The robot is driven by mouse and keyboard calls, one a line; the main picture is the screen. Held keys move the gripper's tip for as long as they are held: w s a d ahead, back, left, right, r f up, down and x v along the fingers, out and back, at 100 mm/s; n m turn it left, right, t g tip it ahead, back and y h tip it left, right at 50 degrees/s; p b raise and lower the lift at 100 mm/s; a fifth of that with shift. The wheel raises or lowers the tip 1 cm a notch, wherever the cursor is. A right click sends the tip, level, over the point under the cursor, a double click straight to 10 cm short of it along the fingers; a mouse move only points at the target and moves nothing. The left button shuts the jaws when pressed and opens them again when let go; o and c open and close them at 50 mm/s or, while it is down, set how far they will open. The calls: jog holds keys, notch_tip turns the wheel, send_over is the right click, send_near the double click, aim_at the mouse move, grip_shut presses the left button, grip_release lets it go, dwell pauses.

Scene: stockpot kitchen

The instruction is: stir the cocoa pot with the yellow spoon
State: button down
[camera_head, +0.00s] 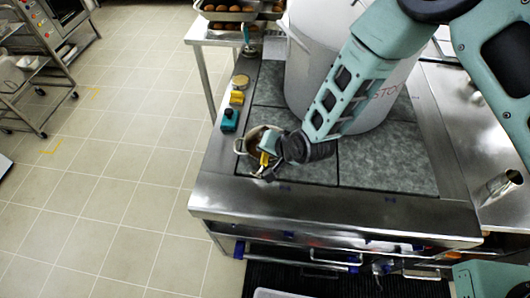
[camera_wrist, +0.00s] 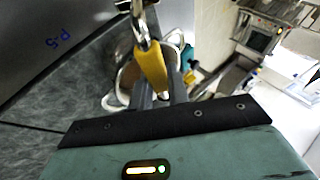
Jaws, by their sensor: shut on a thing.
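A small metal pot with brown contents (camera_head: 252,141) sits on the left front part of the stove top. It also shows in the wrist view (camera_wrist: 126,78), partly hidden behind the spoon and fingers. My gripper (camera_head: 266,158) is at the pot's right side, low and close to it. It is shut on the yellow handle of the spoon (camera_wrist: 152,68). The spoon's metal part runs toward the top of the wrist view. I cannot tell whether its end is inside the pot. The yellow also shows as a small patch in the head view.
A large grey stockpot (camera_head: 310,75) stands just behind my gripper. A teal item (camera_head: 229,120) and yellow items (camera_head: 237,97) line the stove's left edge. Trays of brown buns (camera_head: 228,12) are at the back. The left floor is open.

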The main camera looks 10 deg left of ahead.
jog(key=d+f+m+t+y+b, duration=0.1)
jog(key=y+b, duration=0.3)
jog(key=b, duration=0.4)
jog(key=d+f+m+t+y+b, duration=0.1)
jog(key=y+b, duration=0.3)
jog(key=b, duration=0.4)
jog(key=d+f+m+t+y+b, duration=0.1)
jog(key=m+y+b, duration=0.2)
jog(key=y+b, duration=0.2)
jog(key=shift+t+b, duration=0.4)
jog(key=shift+b, duration=1.4)
jog(key=shift+d+r+y, duration=0.1)
jog(key=shift+d+y, duration=0.05)
jog(key=shift+y, duration=0.15)
dwell(0.6)
